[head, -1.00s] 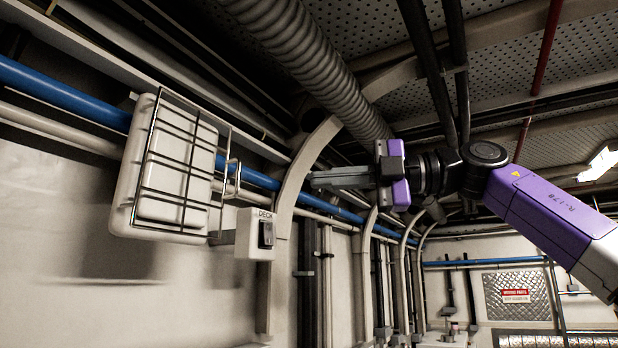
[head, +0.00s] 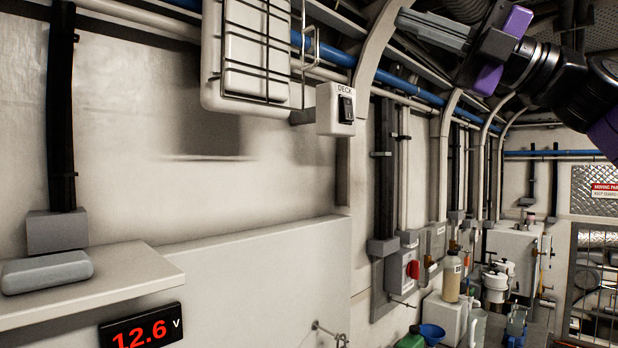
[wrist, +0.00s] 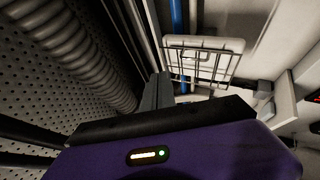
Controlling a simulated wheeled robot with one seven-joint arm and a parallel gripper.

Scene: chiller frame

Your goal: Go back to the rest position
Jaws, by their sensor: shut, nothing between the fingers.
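My gripper (head: 404,20) is at the top of the head view, its grey fingers pointing left toward the caged white lamp, apart from it. The fingers are together with nothing between them. In the wrist view the closed fingers (wrist: 157,91) stick up past my purple gripper housing. The caged white lamp (head: 238,75) is on the wall at the top left of the head view; it also shows in the wrist view (wrist: 205,46). The DECK switch box (head: 328,118) is just below and right of the lamp.
A blue pipe (head: 400,82) runs along the wall, and a ribbed duct (wrist: 85,50) lies left in the wrist view. A shelf (head: 140,283) with a grey block (head: 47,272) is at lower left, above a red 12.6 V display (head: 141,329). Bottles and containers stand at lower right.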

